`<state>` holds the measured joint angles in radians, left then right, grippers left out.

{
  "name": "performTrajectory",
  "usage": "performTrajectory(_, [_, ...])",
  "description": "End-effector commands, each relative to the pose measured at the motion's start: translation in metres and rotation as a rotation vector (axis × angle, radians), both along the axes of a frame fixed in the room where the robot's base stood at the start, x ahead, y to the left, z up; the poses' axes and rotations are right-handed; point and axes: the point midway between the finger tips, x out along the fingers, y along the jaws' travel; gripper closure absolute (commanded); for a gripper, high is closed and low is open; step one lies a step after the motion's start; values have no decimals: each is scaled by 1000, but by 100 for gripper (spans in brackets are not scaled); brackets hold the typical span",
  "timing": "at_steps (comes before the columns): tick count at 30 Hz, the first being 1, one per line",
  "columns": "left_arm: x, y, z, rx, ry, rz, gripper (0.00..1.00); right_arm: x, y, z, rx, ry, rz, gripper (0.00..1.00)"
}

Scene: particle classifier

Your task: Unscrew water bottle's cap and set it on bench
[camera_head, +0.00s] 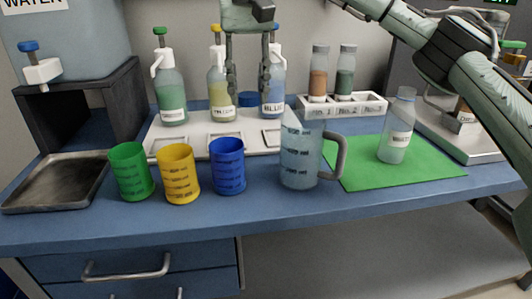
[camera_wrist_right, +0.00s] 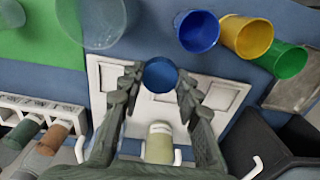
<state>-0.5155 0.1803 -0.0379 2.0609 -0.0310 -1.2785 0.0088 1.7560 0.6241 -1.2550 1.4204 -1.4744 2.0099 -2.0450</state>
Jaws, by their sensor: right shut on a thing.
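The water bottle (camera_head: 397,140) stands upright on the green mat (camera_head: 440,172), clear and pale with a label, and no cap shows on its top. My right gripper (camera_head: 249,97) points down above the white tray at the back, left of the bottle and apart from it. It is shut on a round blue cap (camera_wrist_right: 160,75), held between the fingertips in the right wrist view. The cap (camera_head: 249,100) also shows in the head view, between the yellow and blue dispenser bottles. My left gripper is not in view.
Dispenser bottles, including a green one (camera_head: 171,98), stand on the white tray (camera_head: 205,142). Green (camera_head: 130,172), yellow (camera_head: 179,175) and blue (camera_head: 228,168) cups and a clear jug (camera_head: 299,160) stand in front. A metal tray (camera_head: 55,182) is left. The bench's front strip (camera_head: 250,212) is bare.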

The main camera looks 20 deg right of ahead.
Motion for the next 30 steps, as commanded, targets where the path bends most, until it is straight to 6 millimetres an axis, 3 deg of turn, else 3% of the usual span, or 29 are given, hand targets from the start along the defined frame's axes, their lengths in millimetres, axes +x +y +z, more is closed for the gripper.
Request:
performTrajectory(1, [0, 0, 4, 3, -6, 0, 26, -1, 0, -21, 1, 7, 1, 100])
performTrajectory(3, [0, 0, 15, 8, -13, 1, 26, -1, 0, -40, 2, 7, 0, 100])
performTrajectory(9, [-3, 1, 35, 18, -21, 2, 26, 0, 0, -84, 0, 3, 0, 100])
performTrajectory(19, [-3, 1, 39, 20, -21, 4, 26, 0, -1, -113, 0, 2, -1, 100])
performTrajectory(25, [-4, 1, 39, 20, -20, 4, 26, 0, -1, -143, 0, 2, -1, 100])
performTrajectory(30, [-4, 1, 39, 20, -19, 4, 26, 0, 0, -148, 0, 0, 0, 100])
